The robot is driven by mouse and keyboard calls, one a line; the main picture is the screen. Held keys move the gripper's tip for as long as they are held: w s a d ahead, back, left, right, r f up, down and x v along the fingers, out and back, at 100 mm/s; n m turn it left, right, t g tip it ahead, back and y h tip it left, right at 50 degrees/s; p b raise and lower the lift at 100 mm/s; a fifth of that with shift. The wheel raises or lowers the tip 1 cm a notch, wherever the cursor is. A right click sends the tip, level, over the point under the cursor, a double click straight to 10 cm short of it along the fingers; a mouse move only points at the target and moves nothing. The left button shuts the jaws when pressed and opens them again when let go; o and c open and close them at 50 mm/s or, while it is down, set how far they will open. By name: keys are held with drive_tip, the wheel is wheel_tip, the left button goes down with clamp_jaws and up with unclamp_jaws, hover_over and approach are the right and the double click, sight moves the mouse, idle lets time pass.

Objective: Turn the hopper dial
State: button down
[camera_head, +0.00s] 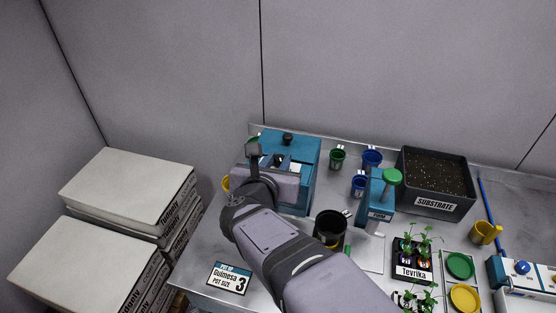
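A blue box-shaped machine (306,153), which looks like the hopper, stands at the back left of the metal table. A small black knob (287,138) sits on its top. I cannot tell whether this knob is the dial or whether a dial is on the front face, which my arm partly covers. My gripper (268,160) is at the front left of the machine, overlapping it in the picture. Its fingertips are small and partly hidden, so I cannot see whether they are open or touch the machine.
A blue press with a green knob (391,177), a black pot (330,228), green (337,159) and blue cups (372,157) and a substrate bin (435,183) stand to the right. A sign with a 3 (229,279) is at front left. Seedlings (417,243) stand at right.

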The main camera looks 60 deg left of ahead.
drive_tip(key=shift+b, duration=0.35)
drive_tip(key=shift+w+f+n+y+b, duration=0.1)
drive_tip(key=shift+f+n+y+b, duration=0.15)
drive_tip(key=shift+b, duration=0.3)
drive_tip(key=shift+w+d+n+g+y+b, duration=0.1)
drive_tip(key=shift+n+g+y+b, duration=0.4)
drive_tip(key=shift+b, duration=0.75)
drive_tip(key=shift+w+d+r+n+g+y+b, duration=0.1)
drive_tip(key=shift+n+g+y+b, duration=0.25)
drive_tip(key=shift+n+g+b, duration=0.55)
drive_tip(key=shift+r+n+g+y+b, duration=0.2)
drive_tip(key=shift+n+g+y+b, duration=0.1)
drive_tip(key=shift+n+g+b, duration=0.5)
drive_tip(key=c, duration=1.6)
unclamp_jaws()
drive_tip(key=shift+o, duration=0.2)
drive_tip(key=shift+d, duration=0.1)
